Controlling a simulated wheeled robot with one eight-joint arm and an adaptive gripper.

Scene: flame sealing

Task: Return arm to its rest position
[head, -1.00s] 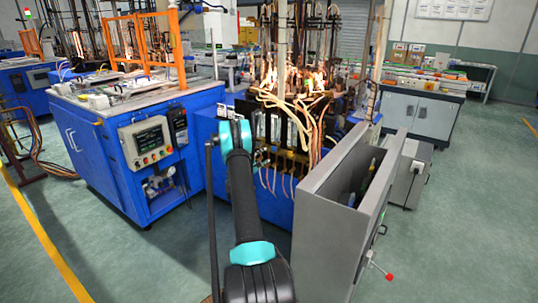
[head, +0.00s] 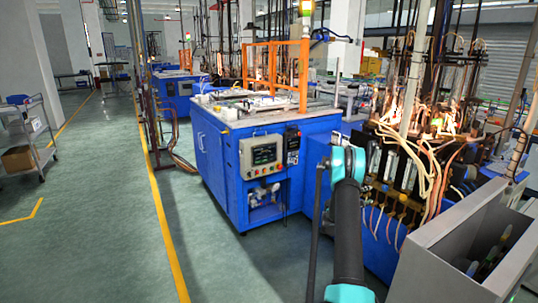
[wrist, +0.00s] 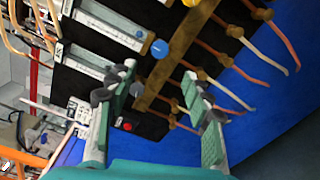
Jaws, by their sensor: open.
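My gripper (wrist: 160,82) shows in the wrist view with two grey and green fingers spread apart and nothing between them. Behind the fingers are a dark panel with pale cylinders, a brass-coloured bar (wrist: 172,62) and several orange and white hoses against a blue machine side. I cannot tell how near the fingers are to these parts. In the head view my dark arm with teal joints rises from the bottom toward the flame machine (head: 384,245). The gripper itself is hidden there behind the arm.
A blue cabinet machine (head: 222,165) with a control panel and orange frame stands left of my arm. A grey open-topped box (head: 440,262) stands at the lower right, close to the arm. Flames burn on the machine top. Open floor (head: 90,210) lies left, with a trolley (head: 28,140).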

